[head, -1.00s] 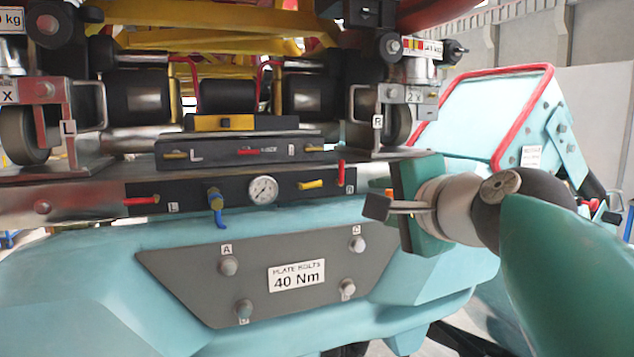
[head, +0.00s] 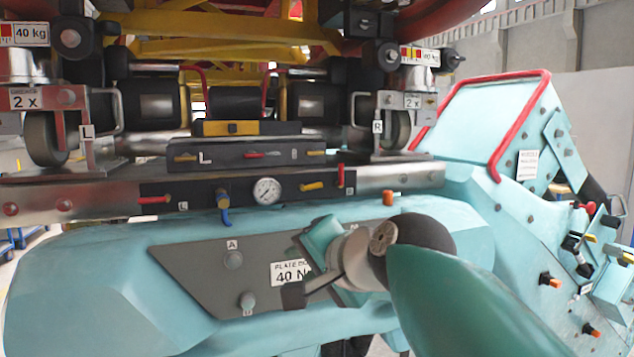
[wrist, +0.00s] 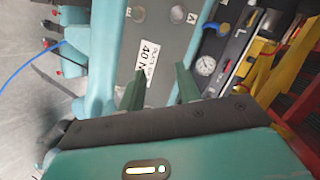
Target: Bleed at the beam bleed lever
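The beam (head: 330,190) runs across the head view as a dark strip with a round gauge (head: 267,191). It carries a red lever (head: 154,200) at left, a blue lever (head: 224,208) hanging down left of the gauge, a yellow lever (head: 312,187) right of it and a small upright red lever (head: 341,176) at the right end. I cannot read which one is marked bleed. My gripper (head: 300,288) is below the beam, in front of the bolt plate, touching no lever. In the wrist view its two fingers (wrist: 160,84) are apart and empty; the gauge (wrist: 206,65) shows right of them.
The grey bolt plate (head: 205,270) with its 40 Nm label lies behind my gripper. An upper block (head: 240,155) with more small levers sits above the beam. Wheels and brackets flank it. A teal housing (head: 500,130) with a red rail stands at right.

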